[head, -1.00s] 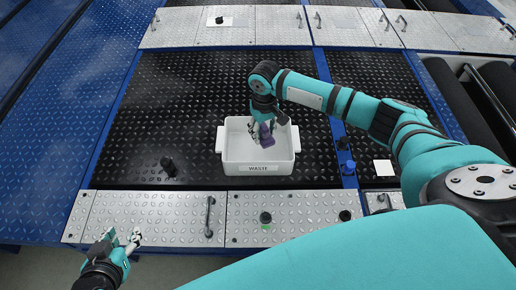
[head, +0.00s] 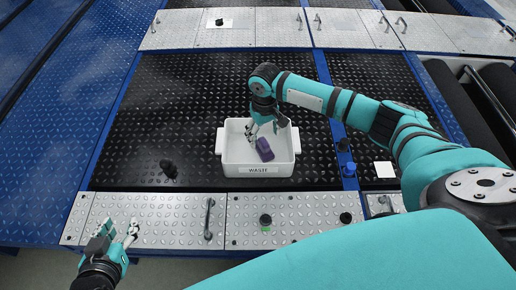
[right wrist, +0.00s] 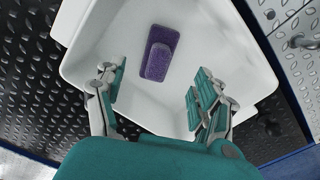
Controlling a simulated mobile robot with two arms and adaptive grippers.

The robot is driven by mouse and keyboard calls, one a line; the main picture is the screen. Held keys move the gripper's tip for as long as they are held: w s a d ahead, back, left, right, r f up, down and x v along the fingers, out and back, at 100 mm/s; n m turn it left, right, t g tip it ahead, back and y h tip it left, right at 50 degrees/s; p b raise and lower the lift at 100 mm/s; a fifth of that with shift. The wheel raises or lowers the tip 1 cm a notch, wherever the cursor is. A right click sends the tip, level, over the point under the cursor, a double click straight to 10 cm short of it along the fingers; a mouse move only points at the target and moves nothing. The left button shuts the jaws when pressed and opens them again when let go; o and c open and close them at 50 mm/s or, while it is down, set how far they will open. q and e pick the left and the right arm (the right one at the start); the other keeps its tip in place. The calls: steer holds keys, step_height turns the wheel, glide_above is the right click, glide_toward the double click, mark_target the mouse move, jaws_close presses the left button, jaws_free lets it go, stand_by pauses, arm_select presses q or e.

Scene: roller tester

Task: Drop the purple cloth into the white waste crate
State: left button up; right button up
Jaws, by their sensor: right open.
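The purple cloth (head: 264,149) lies inside the white waste crate (head: 259,170), which is labelled WASTE. In the right wrist view the folded cloth (right wrist: 160,52) rests in the crate (right wrist: 225,60), apart from both fingers. My right gripper (head: 264,133) is over the crate; in the right wrist view the gripper (right wrist: 158,95) is open and empty, its fingers spread wide. My left gripper (head: 120,232) is at the lower left, well away from the crate, with its fingers apart and nothing between them.
The crate stands on a black tread-plate surface (head: 200,95). A silver panel with a handle (head: 209,218) lies in front. Free room lies left of the crate.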

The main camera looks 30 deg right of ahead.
step_height(320, 180, up, 12)
stand_by(0.6)
